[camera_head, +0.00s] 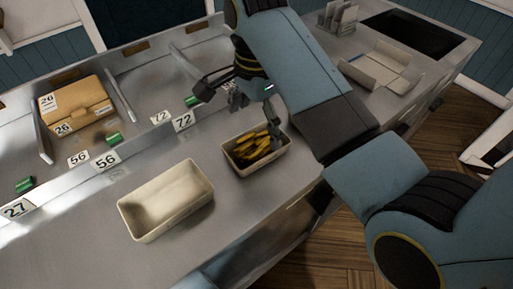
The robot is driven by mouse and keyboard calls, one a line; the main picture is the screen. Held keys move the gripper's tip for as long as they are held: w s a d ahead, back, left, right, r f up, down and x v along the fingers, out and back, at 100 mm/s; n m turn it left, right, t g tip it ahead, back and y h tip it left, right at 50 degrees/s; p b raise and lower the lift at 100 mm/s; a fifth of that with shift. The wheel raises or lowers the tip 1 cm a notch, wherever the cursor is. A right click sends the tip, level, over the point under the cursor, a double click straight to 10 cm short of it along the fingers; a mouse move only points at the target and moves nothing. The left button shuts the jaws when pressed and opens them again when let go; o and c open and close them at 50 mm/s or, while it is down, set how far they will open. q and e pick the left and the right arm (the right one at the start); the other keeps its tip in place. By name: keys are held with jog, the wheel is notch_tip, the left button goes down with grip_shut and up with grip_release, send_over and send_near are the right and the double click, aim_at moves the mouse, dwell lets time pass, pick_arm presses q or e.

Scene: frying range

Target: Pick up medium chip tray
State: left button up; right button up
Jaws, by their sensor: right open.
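A small cream tray (267,163) filled with yellow chips (256,147) stands upright on the metal counter. A larger cream tray (167,226), empty, stands to its left and nearer to me. No size marking shows on either tray, so I cannot tell which is the medium one. My right gripper (238,101) is open and empty. It hangs just behind and above the chip-filled tray, with its dark fingers spread, apart from the larger tray. Whether a finger touches the chip-filled tray's rim is unclear. My left gripper is not in view.
A low metal ledge with number cards such as 72 (183,121) and 56 (107,160) runs behind the trays. A cardboard box (80,104) sits in a bay behind it. An open paper carton (380,72) lies at the back right. Bare counter surrounds the trays.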

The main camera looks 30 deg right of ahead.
aim_at(256, 153)
jog(key=f, duration=0.2)
jog(key=f+p, duration=0.1)
jog(key=f, duration=0.5)
jog(key=shift+w+d, duration=0.15)
jog(key=shift+w, duration=0.1)
jog(key=shift+r, duration=0.1)
jog(key=c, duration=1.6)
